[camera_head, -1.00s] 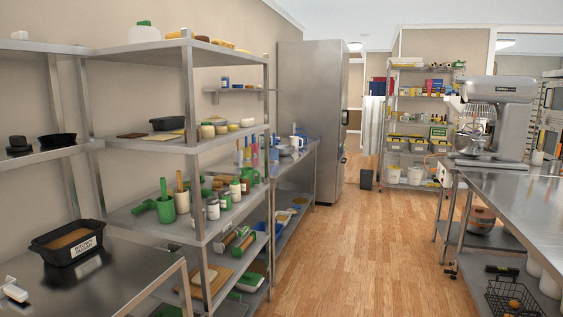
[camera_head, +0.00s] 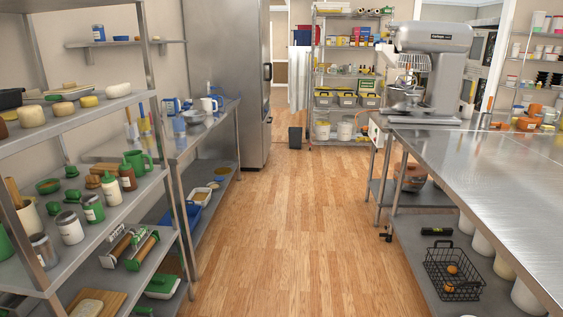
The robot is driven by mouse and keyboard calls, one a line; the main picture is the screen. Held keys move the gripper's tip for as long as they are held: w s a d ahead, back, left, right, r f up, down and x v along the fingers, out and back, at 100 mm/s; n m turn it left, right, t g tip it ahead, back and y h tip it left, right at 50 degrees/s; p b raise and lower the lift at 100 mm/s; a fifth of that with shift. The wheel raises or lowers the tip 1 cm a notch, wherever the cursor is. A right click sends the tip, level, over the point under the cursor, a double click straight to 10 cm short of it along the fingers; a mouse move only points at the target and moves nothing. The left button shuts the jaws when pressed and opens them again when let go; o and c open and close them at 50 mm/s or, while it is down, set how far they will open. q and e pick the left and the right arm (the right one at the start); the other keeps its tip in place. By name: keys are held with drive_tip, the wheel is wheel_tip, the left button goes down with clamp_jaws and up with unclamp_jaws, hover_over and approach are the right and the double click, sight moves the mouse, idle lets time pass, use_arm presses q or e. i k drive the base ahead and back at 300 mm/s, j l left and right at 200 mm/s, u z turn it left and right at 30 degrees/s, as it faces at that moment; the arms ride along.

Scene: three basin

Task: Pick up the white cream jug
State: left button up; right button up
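A small white jug-like vessel (camera_head: 208,104) stands on the steel side table (camera_head: 186,147) along the left wall, beyond the shelving rack. It is too small and far off to tell surely whether it is the white cream jug. Beside it are a metal bowl (camera_head: 193,117) and a blue-and-white item (camera_head: 172,106). Neither of my grippers is in view.
A long steel counter (camera_head: 480,170) with a mixer (camera_head: 430,60) runs along the right. A wooden floor aisle (camera_head: 280,240) lies clear between them.

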sight(206, 103)
drive_tip(key=i+l, duration=0.1)
drive_tip(key=i, duration=1.5)
drive_tip(key=i+l, duration=0.15)
drive_tip(key=i, duration=1.45)
drive_tip(key=i+l, duration=0.1)
drive_tip(key=i, duration=1.5)
